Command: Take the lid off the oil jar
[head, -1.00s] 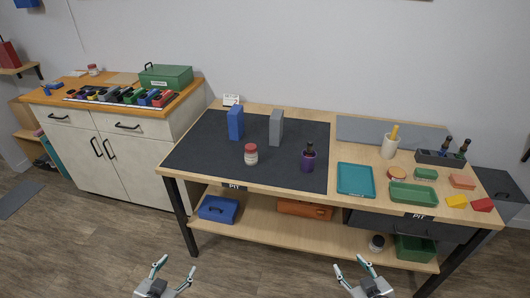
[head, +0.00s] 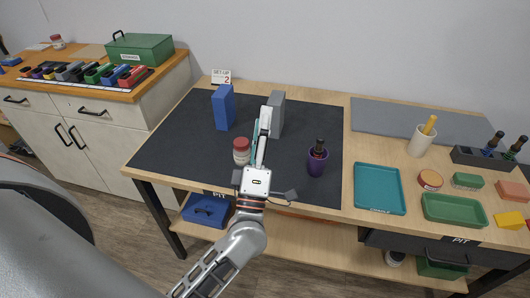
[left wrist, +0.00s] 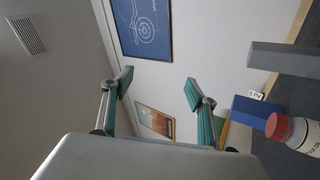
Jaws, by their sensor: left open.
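The oil jar (head: 241,156) is a small white jar with a red lid (head: 241,143), upright on the dark mat. The lid is on the jar. In the left wrist view the jar (left wrist: 304,133) lies at the right edge, partly cut off, with its red lid (left wrist: 278,127) in sight. My left gripper (head: 263,122) reaches over the mat just right of the jar in the head view. In the left wrist view its two fingers (left wrist: 157,88) are apart, with nothing between them. My right gripper is in neither view now.
A blue block (head: 223,108) and a grey block (head: 276,112) stand behind the jar. A teal tray (head: 380,188) lies farther right. The mat left of the jar is clear.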

